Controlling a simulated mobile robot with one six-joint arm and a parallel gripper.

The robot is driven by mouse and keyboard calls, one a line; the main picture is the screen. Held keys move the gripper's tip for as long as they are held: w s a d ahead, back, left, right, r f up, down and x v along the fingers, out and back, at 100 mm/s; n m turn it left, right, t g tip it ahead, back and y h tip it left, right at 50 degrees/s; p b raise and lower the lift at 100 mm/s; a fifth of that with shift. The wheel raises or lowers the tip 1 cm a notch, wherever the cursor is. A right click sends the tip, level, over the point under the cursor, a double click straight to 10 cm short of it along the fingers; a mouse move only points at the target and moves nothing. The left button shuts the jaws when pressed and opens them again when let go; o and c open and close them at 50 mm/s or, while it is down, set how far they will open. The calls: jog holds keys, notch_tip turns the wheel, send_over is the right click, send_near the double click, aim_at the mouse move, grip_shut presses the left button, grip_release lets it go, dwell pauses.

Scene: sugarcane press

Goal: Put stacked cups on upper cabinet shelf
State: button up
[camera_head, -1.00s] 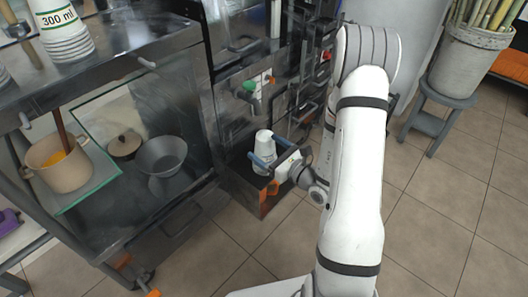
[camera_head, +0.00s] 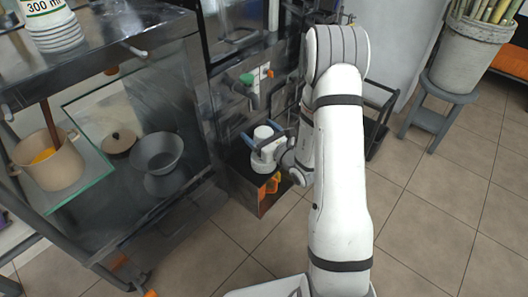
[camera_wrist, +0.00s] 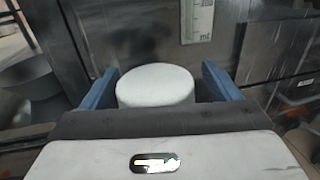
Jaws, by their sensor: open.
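A white stack of upside-down cups (camera_head: 263,134) stands on the dark top of a low metal box beside the press. It also shows in the wrist view as a round white base (camera_wrist: 155,84). My gripper (camera_head: 262,131) is open around it, with one blue finger on each side. In the wrist view, the gripper (camera_wrist: 160,70) shows a small gap at the right finger; contact at the left finger is unclear. The cabinet (camera_head: 110,50) is at the left, its upper surface holding another white cup stack (camera_head: 52,28) marked 300 ml.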

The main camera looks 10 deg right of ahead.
jog(key=shift+c, duration=0.4)
jog(key=c, duration=1.4)
jog(key=shift+r, duration=0.1)
